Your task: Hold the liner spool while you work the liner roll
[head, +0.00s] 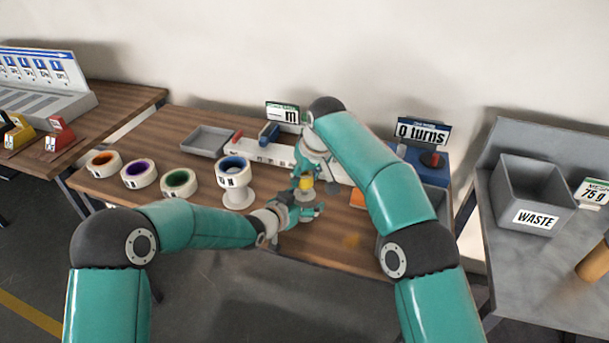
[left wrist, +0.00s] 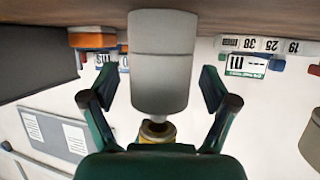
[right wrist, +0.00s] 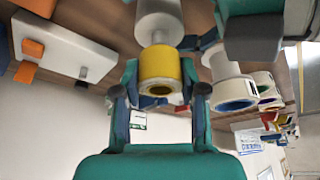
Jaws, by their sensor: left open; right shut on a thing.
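A grey cylinder (left wrist: 163,62), which looks like the liner spool, stands near the table's front edge. In the left wrist view it sits between the spread fingers of my left gripper (left wrist: 157,80), with a gap on each side. My left gripper also shows low in the head view (head: 300,212). A yellow roll (right wrist: 160,66), apparently the liner roll, is in line with the grey cylinder and above it in the head view (head: 306,185). My right gripper (right wrist: 159,84) is shut on the yellow roll. The arms partly hide both in the head view.
A white stand with a blue-cored roll (head: 235,173) is left of my grippers, beside orange, purple and green-cored rolls (head: 179,182). A grey tray (head: 207,138) lies behind. A "0 turns" sign (head: 424,132) and a WASTE bin (head: 535,192) are at right.

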